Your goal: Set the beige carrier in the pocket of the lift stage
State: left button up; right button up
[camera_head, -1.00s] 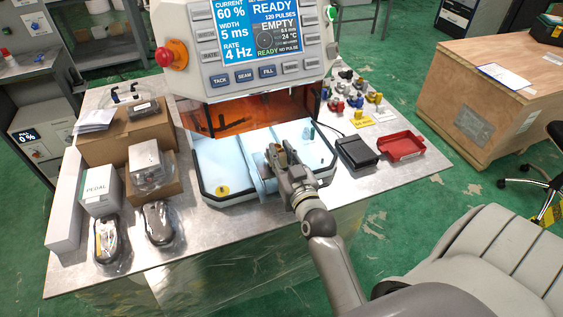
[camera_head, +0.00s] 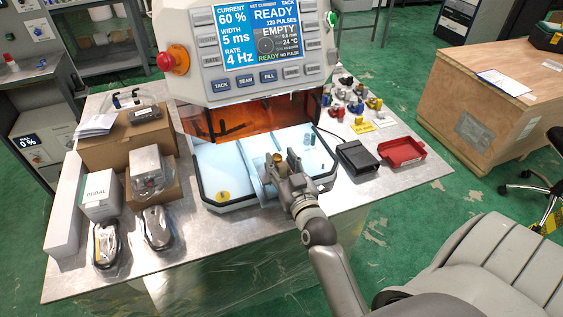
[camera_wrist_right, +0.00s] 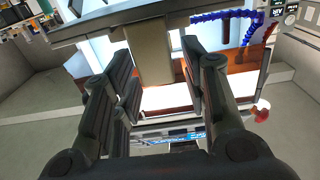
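The beige carrier (camera_head: 277,159) stands upright at the middle of the welder's lit work tray, where the lift stage (camera_head: 258,187) seems to be. In the right wrist view it shows as a beige block (camera_wrist_right: 150,55) running to the dark-edged plate at the top of that picture. My right gripper (camera_head: 282,165) is at the carrier from the front. Its fingers (camera_wrist_right: 158,92) are open, one on each side of the block, with a visible gap on the right. The carrier's foot and the pocket are hidden, so I cannot tell how it is seated. My left gripper is not in view.
The welder's control panel (camera_head: 262,40) overhangs the tray, above an orange window (camera_head: 240,122). A black pedal-like box (camera_head: 357,156) and a red tray (camera_head: 402,151) lie to the right. Cardboard boxes (camera_head: 125,137) and bagged items crowd the left. The table's front strip is clear.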

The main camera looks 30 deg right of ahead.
jog(key=shift+s+f, duration=0.1)
jog(key=shift+f, duration=0.15)
jog(key=shift+r, duration=0.2)
jog(key=shift+d+r+p, duration=0.1)
jog(key=shift+r+p, duration=0.25)
jog(key=shift+r, duration=0.1)
jog(key=p+v, duration=0.2)
jog(key=v, duration=0.9)
jog(key=shift+s, duration=0.4)
